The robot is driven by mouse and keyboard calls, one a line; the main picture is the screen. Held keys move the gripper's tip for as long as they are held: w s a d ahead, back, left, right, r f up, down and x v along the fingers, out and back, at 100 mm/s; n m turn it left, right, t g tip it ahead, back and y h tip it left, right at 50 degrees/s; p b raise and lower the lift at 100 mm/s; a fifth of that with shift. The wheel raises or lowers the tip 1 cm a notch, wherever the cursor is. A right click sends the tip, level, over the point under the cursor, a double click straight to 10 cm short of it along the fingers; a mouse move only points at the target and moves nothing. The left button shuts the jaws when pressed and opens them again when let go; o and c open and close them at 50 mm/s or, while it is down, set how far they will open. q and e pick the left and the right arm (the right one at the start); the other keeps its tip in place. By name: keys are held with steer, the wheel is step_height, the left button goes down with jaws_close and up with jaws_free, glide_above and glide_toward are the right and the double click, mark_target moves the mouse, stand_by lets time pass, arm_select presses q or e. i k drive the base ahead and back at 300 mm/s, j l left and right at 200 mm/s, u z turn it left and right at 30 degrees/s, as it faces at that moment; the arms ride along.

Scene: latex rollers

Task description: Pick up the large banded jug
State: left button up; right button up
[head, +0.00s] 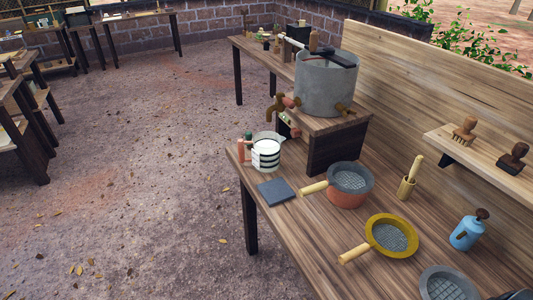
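The large banded jug (266,157) stands upright near the left corner of the wooden table (310,238). It is white with dark horizontal bands, and its top is open. A reddish-orange part with a green bit on top, which looks like its handle, is at its left side. Neither of my grippers shows in the head view.
A dark flat square (275,192) lies just in front of the jug. A grey tank (325,85) with taps sits on a wooden stand (337,140) behind. The ground left of the table is open.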

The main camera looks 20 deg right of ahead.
mark_target(265, 150)
steer(key=u, duration=4.55)
steer(key=z, duration=4.95)
steer(key=j+z, duration=0.15)
steer(key=z, duration=0.3)
steer(key=i+j+z, duration=0.1)
steer(key=j+z, duration=0.25)
steer(key=j, duration=0.2)
steer(key=j+z, duration=0.4)
steer(key=j, duration=0.15)
steer(key=i, duration=0.05)
